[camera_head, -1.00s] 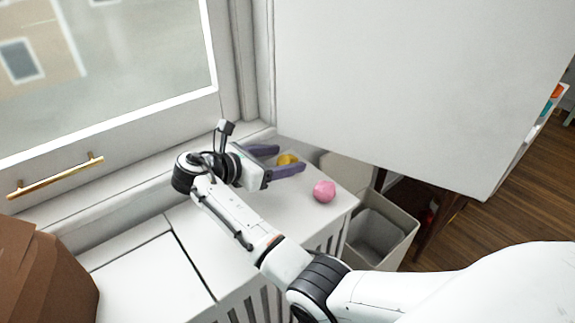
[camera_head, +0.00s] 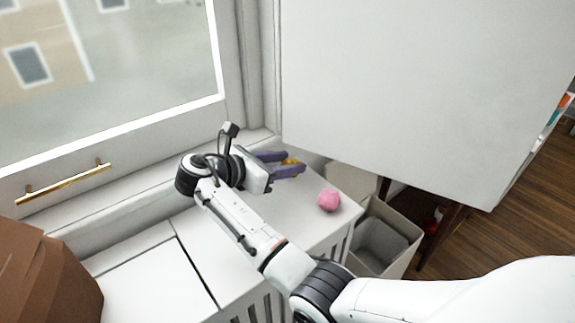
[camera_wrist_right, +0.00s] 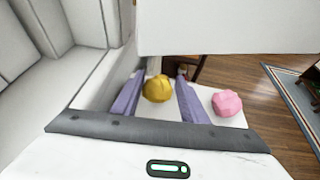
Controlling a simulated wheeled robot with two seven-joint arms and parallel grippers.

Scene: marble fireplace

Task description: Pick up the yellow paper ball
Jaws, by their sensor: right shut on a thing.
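The yellow paper ball (camera_head: 291,161) sits between the purple fingers of my right gripper (camera_head: 293,160), near the far end of the white cabinet top. In the head view the fingers hide most of it. In the right wrist view the crumpled yellow ball (camera_wrist_right: 156,88) shows between the two fingers, and the gripper (camera_wrist_right: 160,76) is shut on it. I cannot tell whether the ball still touches the surface. My left gripper is out of view.
A pink paper ball (camera_head: 328,200) lies on the cabinet top (camera_head: 285,213), right of the gripper. A pale open bin (camera_head: 405,228) stands beyond the cabinet's right end. A large white panel (camera_head: 410,90) fills the upper right. A window with a brass handle (camera_head: 62,184) is left.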

